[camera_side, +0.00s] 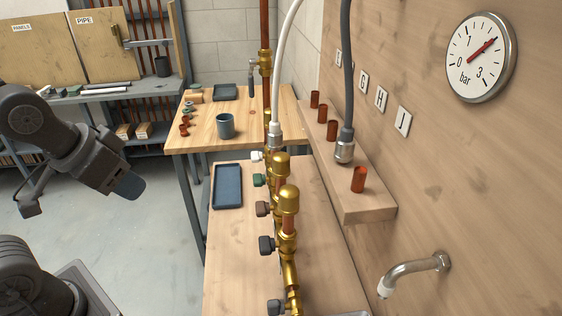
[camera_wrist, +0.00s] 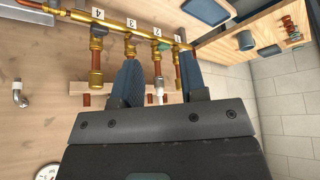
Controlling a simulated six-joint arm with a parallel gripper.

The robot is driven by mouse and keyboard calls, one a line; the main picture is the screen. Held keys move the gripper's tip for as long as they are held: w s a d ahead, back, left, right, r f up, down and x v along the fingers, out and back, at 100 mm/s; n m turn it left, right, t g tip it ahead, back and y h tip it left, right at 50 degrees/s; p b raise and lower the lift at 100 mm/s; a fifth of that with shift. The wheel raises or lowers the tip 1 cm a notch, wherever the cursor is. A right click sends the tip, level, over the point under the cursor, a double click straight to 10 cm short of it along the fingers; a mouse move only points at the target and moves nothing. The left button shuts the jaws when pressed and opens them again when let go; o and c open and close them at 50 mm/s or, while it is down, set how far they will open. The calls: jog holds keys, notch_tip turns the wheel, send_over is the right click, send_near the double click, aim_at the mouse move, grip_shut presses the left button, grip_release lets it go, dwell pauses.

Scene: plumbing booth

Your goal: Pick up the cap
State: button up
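Two rounded brass caps show in the side view, a nearer one (camera_side: 289,198) and a farther one (camera_side: 280,164), each upright on top of a pipe on the brass manifold. In the wrist view, a brass cap (camera_wrist: 95,78) sits on the outlet by label 4; I cannot tell which one the task means. My gripper (camera_side: 130,187) is at the left in the side view, well away from the manifold. In the wrist view my gripper (camera_wrist: 158,57) has its blue fingers spread, with nothing held between them. The left finger partly hides the outlet by label 3.
A white hose (camera_side: 275,128) runs down to the manifold. A grey hose (camera_side: 346,148) hangs beside a shelf (camera_side: 372,212) with copper stubs. A blue tray (camera_side: 228,186) lies on the bench. A cup (camera_side: 225,126) stands on the back table. A spout (camera_side: 412,270) juts from the wall.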

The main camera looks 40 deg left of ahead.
jog(key=o, duration=0.5)
notch_tip(320, 180, up, 8)
jog(key=m+g, duration=0.6)
jog(key=m, duration=1.2)
send_over(281, 155)
notch_tip(281, 155, down, 13)
